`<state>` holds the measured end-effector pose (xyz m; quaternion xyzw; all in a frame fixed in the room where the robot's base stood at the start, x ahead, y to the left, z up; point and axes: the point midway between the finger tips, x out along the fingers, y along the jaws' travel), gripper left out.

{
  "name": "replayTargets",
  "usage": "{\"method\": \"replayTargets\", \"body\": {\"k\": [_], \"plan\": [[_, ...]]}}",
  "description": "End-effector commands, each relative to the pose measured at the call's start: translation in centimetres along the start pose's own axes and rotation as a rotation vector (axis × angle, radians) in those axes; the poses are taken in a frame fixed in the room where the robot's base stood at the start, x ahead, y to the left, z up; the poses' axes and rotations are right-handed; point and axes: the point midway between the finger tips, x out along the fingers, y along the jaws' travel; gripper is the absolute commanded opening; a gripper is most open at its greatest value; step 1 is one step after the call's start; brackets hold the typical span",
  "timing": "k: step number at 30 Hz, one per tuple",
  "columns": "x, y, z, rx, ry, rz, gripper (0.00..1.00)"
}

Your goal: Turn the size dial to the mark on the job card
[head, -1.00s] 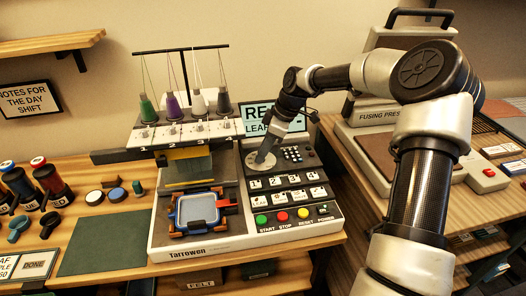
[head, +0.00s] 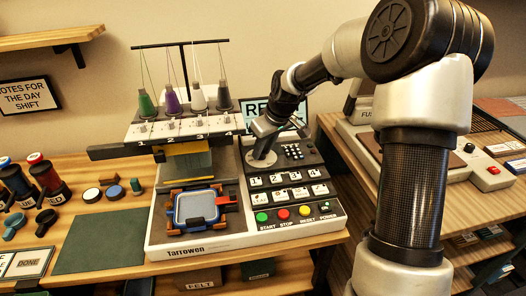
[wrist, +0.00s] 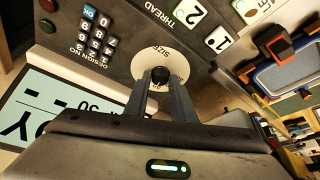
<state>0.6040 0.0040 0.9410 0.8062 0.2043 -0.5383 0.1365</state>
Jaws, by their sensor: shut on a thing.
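The size dial is a pale round plate (wrist: 147,65) marked SIZE on the dark control panel, with a small black knob (wrist: 159,77) at its centre. My gripper (wrist: 160,84) is shut on the knob, one finger on each side, in the wrist view. In the head view the pale dial plate (head: 260,162) shows under my gripper (head: 263,152), which hides the knob. The dial's marks are too small to read. A white card (head: 5,266) is cut off at the left edge; only scraps of its print show.
Thread keys (wrist: 218,40) and the keypad (wrist: 95,38) lie close to the dial. The display (wrist: 50,115) stands beside my gripper. Start, stop and reset buttons (head: 282,214) line the panel's front. An embroidery hoop (head: 196,208) sits at left. A green mat (head: 100,242) is bare.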

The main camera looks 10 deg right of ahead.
Motion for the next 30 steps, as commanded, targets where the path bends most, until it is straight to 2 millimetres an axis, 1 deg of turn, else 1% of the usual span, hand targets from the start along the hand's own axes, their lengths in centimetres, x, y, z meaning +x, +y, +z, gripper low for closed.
{"method": "replayTargets", "body": {"k": [9, 24, 25, 27, 30], "plan": [[0.05, -0.16, 0.0, 0.098, -0.001, 0.041, 0.01], [0.03, -0.1, 0.04, 0.114, -0.002, 0.047, 0.01], [0.03, -0.1, 0.04, 0.114, -0.002, 0.047, 0.28], [0.03, -0.1, 0.04, 0.114, -0.002, 0.047, 0.4], [0.03, -0.1, 0.03, 0.114, -0.001, 0.047, 0.41]]}}
